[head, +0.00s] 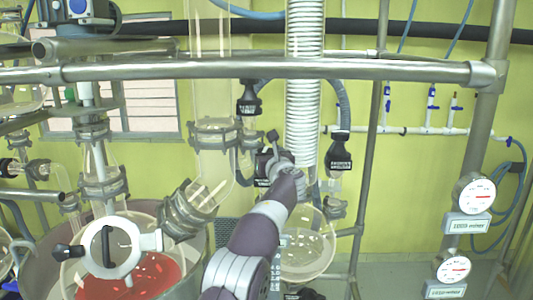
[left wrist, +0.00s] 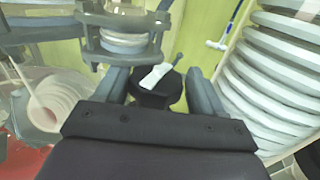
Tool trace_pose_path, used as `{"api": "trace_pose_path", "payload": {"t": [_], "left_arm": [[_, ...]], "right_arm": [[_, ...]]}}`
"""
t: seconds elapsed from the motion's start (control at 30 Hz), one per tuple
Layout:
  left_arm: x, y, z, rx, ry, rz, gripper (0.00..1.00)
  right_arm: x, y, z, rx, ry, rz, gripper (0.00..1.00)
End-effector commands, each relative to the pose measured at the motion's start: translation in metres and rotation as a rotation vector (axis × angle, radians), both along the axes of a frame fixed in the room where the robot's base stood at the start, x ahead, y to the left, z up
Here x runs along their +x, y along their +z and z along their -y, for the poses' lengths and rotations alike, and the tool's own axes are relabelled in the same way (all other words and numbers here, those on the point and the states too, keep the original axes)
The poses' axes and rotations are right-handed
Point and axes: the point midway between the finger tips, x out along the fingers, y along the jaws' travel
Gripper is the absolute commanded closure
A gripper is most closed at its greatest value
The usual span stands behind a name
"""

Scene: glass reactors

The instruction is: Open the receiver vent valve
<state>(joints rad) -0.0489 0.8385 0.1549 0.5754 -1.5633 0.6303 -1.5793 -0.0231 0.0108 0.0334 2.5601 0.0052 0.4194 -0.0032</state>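A black valve body with a white label (left wrist: 154,77) and a small dark lever (left wrist: 178,60) sits between the fingers of my left gripper (left wrist: 160,92) in the left wrist view. The fingers are apart, one on each side of the body, with a narrow gap at each side. In the head view my left gripper (head: 277,167) is at this valve, beside the white ribbed column, and partly hides it. The valve's lever (head: 272,136) points up. The round glass receiver flask (head: 308,250) hangs below, partly behind my arm. Label text is unreadable. My right gripper is not in view.
Other black labelled fittings hang nearby, at upper left (head: 249,98) and at right (head: 340,152). A horizontal steel rail (head: 270,69) crosses in front. A clear glass column (head: 211,90) and a vessel with red liquid (head: 140,275) stand left. Two gauges (head: 474,195) are at right.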

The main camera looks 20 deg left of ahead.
Motion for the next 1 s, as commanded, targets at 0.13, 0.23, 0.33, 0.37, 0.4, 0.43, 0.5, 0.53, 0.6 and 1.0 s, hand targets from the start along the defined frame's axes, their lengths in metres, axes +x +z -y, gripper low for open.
{"api": "trace_pose_path", "payload": {"t": [0.13,0.23,0.33,0.37,0.4,0.43,0.5,0.53,0.6,1.0], "left_arm": [[-0.001,0.007,-0.001,0.003,0.002,0.01,0.3],[-0.001,0.007,-0.001,0.003,0.002,0.01,0.3],[-0.001,0.007,-0.001,0.003,0.002,0.01,0.3],[-0.001,0.007,-0.001,0.003,0.002,0.01,0.3],[-0.001,0.007,-0.001,0.003,0.001,0.01,0.3],[-0.002,0.006,-0.001,0.003,-0.004,0.01,0.3],[-0.002,0.001,-0.003,0.003,-0.038,0.01,0.3],[-0.002,0.0,-0.003,0.002,-0.062,0.011,0.3],[-0.003,-0.001,-0.004,0.004,-0.143,0.013,0.3],[-0.002,0.011,-0.003,0.008,-0.72,0.01,0.3]], "right_arm": [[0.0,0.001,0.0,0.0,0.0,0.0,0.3],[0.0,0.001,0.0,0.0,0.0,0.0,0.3],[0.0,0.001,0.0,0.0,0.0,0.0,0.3],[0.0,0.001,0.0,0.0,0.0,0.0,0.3],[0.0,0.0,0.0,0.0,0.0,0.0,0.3],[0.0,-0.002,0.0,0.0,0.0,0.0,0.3],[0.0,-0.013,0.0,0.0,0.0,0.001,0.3],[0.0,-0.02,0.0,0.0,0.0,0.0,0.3],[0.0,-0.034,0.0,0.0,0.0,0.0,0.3],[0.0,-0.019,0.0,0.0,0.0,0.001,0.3]]}}
